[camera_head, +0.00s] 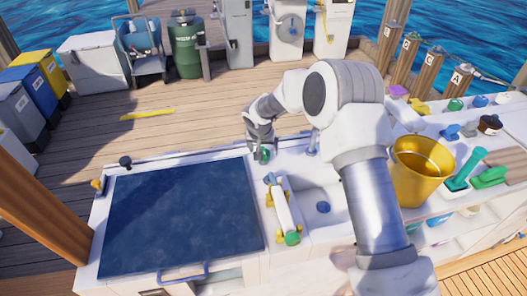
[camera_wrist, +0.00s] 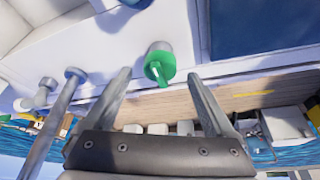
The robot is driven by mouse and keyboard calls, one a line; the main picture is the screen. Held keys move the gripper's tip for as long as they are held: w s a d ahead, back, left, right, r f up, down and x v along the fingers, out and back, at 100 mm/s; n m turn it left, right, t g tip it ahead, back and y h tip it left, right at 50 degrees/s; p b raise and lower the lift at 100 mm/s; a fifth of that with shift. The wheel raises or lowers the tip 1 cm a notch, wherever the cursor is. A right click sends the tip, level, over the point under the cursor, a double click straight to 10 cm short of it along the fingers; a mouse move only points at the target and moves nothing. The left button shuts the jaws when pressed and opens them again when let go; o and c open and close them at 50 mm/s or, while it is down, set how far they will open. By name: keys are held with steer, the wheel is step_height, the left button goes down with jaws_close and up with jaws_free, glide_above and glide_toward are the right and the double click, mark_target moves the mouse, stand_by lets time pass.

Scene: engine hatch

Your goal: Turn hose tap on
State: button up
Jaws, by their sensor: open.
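A green tap handle (camera_head: 264,155) sits at the back edge of the white counter, between the dark panel and the sink. It also shows in the wrist view (camera_wrist: 159,62) as a round green knob with a lever sticking toward the gripper. My gripper (camera_head: 257,143) is right at the tap, partly hiding it in the head view. In the wrist view my gripper (camera_wrist: 159,76) is open, with one finger on each side of the green handle. Gaps show between the handle and both fingers, so nothing is held.
A dark blue hatch panel (camera_head: 180,215) lies left of the tap. The sink (camera_head: 335,222) is to the right, with a grey faucet post (camera_wrist: 66,105) near the left finger in the wrist view. A yellow bucket (camera_head: 420,172) stands on the right counter. Deck behind is mostly clear.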

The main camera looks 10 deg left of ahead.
steer(key=shift+x, duration=1.05)
steer(key=c, duration=1.4)
steer(key=shift+o, duration=0.2)
